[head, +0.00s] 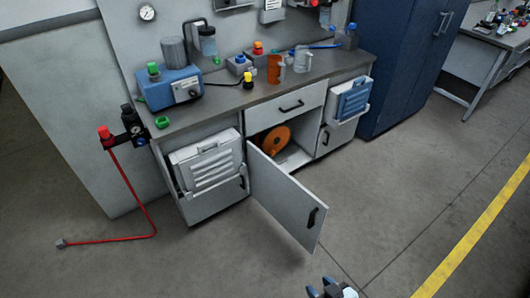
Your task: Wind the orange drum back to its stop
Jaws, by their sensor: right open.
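The orange drum (276,140) is a round reel inside the open cabinet under the workbench. Its lower part is partly hidden by the open cabinet door (284,207), which swings out toward me. My right gripper (322,287) shows only at the bottom edge, in front of the door and well away from the drum. It is open, and I see nothing between its fingers. My left gripper is out of view. Any stop or crank on the drum is too small to make out.
The grey workbench top (225,89) carries a blue machine (170,88), bottles and small items. A white louvred box (207,163) hangs left of the opening, a blue one (352,100) right. A red hose (133,194) lies at left. Floor at right is clear.

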